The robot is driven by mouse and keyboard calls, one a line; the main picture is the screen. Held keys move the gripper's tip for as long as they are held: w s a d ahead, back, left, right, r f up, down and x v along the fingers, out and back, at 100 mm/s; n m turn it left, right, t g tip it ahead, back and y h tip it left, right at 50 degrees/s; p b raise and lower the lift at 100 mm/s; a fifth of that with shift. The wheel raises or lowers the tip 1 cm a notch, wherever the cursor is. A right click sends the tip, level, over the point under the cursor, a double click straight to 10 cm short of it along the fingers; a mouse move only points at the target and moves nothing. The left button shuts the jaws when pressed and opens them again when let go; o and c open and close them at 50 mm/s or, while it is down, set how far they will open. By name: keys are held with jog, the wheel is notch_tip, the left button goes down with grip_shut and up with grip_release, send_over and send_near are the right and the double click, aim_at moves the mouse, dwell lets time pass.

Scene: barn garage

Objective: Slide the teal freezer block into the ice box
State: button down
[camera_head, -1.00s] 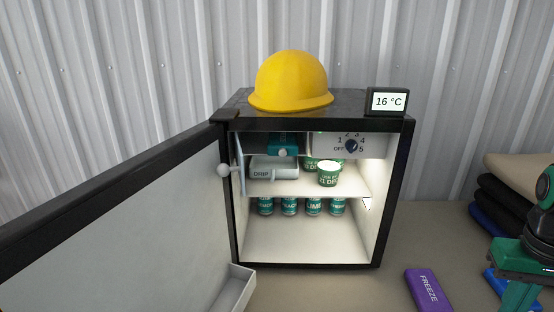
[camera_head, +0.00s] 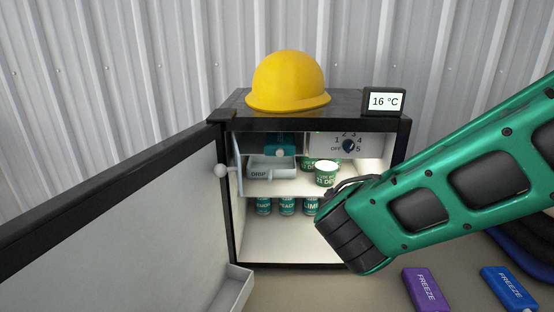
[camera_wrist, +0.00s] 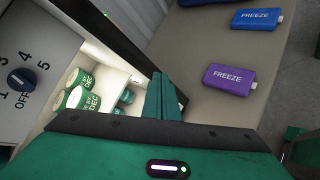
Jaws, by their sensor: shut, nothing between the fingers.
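The teal freezer block (camera_head: 280,142) sits at the opening of the ice box (camera_head: 304,145), at the upper left inside the fridge, with its pale cap facing out. How deep it sits cannot be told. The ice box flap (camera_head: 239,165) stands open at the left. In the wrist view my gripper (camera_wrist: 161,80) has its teal fingers together and empty, in front of the fridge's right side. Neither the block nor the ice box opening shows there. In the head view my green arm hides the fingers and the fridge's lower right.
A drip tray (camera_head: 270,170) hangs below the ice box. Green tubs (camera_head: 326,174) and several cans (camera_head: 287,206) stand on shelves. The fridge door (camera_head: 120,220) is open leftward. A purple block (camera_head: 426,288) and a blue block (camera_head: 508,288) lie on the bench. A yellow helmet (camera_head: 288,82) tops the fridge.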

jog(key=w+a+r+n+t+y, duration=0.1)
jog(key=a+r+n+t, duration=0.2)
jog(key=a, duration=0.4)
jog(key=a+r+n+t+y, duration=0.1)
jog(key=a+r+n+t, duration=0.1)
jog(key=a+n, duration=0.35)
jog(key=n+t+y, duration=0.4)
jog(key=n+y, duration=0.1)
jog(key=n, duration=0.3)
send_near(277, 152)
jog(key=w, duration=0.6)
jog(key=shift+w+d+r, duration=0.15)
jog(key=shift+w, duration=0.2)
